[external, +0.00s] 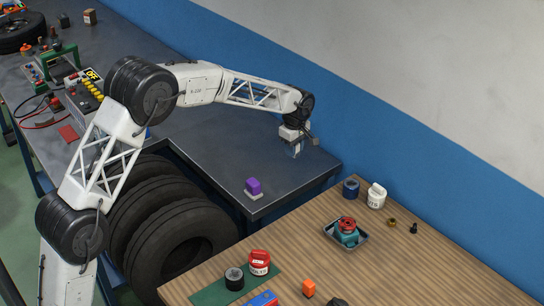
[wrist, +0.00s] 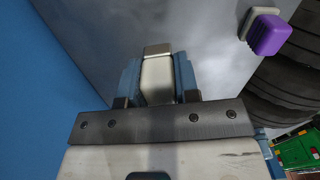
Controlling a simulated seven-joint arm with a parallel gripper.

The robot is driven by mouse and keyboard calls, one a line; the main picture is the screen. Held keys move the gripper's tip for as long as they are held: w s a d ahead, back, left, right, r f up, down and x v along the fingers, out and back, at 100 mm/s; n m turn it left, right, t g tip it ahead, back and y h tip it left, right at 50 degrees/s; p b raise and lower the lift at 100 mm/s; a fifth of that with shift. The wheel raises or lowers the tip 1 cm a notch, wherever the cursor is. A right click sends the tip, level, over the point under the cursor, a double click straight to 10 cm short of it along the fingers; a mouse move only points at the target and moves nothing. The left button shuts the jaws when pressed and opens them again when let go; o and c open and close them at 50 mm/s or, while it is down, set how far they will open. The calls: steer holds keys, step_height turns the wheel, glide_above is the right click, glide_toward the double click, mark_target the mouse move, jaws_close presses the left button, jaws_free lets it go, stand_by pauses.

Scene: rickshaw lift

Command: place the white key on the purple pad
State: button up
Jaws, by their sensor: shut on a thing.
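My gripper (external: 296,149) points down over the dark grey workbench near its far right edge. In the wrist view its two blue fingers (wrist: 157,80) are shut on a pale, off-white block, the white key (wrist: 156,78). The key's lower end is hidden, and I cannot tell whether it touches the bench. The purple pad (external: 254,186) is a small purple block on a pale base near the bench's front corner, to the left of and nearer than my gripper. It also shows at the top right of the wrist view (wrist: 274,35), apart from the key.
The dark bench (external: 215,150) is clear between my gripper and the purple pad. Large black tyres (external: 160,215) stand below its front edge. A wooden table (external: 400,265) with a tray (external: 334,232), jars and small parts is at lower right. A blue wall (external: 400,140) rises behind.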

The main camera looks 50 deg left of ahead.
steer(key=s+d+r+m, duration=0.1)
steer(key=s, duration=3)
steer(key=shift+s+d+r, duration=0.15)
steer(key=shift+d, duration=0.1)
glide_above(253, 181)
steer(key=shift+f, duration=0.75)
steer(key=shift+f, duration=1.75)
steer(key=shift+f, duration=0.15)
